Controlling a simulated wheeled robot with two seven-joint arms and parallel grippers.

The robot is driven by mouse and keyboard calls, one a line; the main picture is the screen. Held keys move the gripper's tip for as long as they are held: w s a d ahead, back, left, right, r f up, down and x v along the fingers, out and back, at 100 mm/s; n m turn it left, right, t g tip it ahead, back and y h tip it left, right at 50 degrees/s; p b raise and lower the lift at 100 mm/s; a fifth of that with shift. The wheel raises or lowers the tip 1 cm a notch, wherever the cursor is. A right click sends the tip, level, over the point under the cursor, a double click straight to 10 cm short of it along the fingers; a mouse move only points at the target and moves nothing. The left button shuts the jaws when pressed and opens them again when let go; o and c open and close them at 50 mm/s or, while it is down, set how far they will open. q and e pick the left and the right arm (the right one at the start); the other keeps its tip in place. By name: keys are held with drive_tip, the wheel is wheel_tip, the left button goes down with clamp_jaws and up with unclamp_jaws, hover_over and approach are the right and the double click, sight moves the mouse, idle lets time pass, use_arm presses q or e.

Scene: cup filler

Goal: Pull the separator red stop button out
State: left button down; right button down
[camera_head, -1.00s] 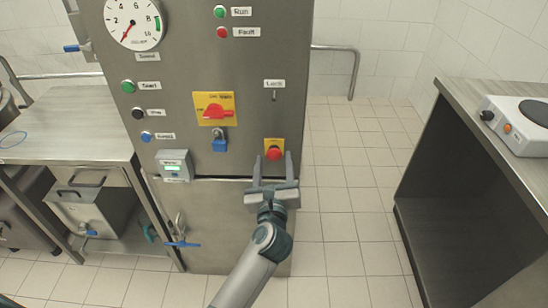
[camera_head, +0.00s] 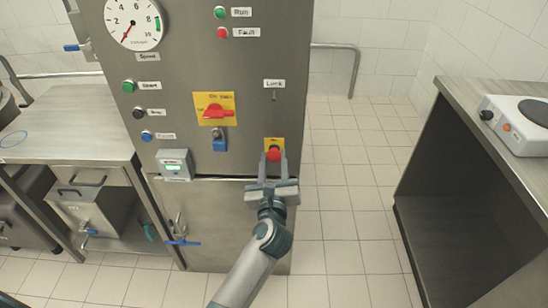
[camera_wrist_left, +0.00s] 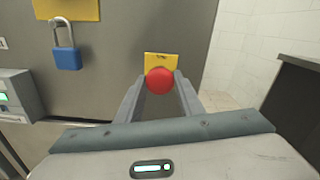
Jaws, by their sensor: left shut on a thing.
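The red stop button (camera_head: 273,155) sits on a yellow plate (camera_head: 274,143) at the lower right of the grey separator cabinet's front. My left gripper (camera_head: 274,158) reaches up to it from below, with one finger on each side of the red head. In the left wrist view the red button (camera_wrist_left: 160,80) shows between the fingertips of the left gripper (camera_wrist_left: 160,84), which are closed against its sides. The yellow plate shows behind and above the button there. The button's stem is hidden behind its head. My right gripper is in neither view.
A red rotary switch (camera_head: 215,111) with a blue padlock (camera_head: 219,144) is up and left of the button. A small display box (camera_head: 174,165) is at left. A steel table (camera_head: 70,125) stands left; a counter with a hot plate (camera_head: 520,120) stands right. Floor between is clear.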

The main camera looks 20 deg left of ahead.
use_arm(q)
drive_tip(key=shift+s+d+f, duration=0.1)
drive_tip(key=shift+f, duration=0.05)
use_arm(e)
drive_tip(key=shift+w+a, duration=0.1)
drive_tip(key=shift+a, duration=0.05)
use_arm(q)
drive_tip(key=c, duration=1.2)
unclamp_jaws()
drive_tip(key=shift+s, duration=0.2)
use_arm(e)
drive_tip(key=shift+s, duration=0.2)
use_arm(q)
drive_tip(key=shift+s+d, duration=0.1)
drive_tip(key=shift+s, duration=0.25)
drive_tip(key=b+v, duration=0.3)
drive_tip(key=v, duration=1.3)
drive_tip(key=shift+s+r, duration=0.2)
drive_tip(key=shift+s, duration=0.1)
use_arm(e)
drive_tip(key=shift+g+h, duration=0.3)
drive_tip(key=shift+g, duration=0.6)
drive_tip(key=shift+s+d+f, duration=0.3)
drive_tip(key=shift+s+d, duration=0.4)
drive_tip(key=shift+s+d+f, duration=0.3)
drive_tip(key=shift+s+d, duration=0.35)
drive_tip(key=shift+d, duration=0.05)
use_arm(q)
drive_tip(key=shift+d, duration=0.1)
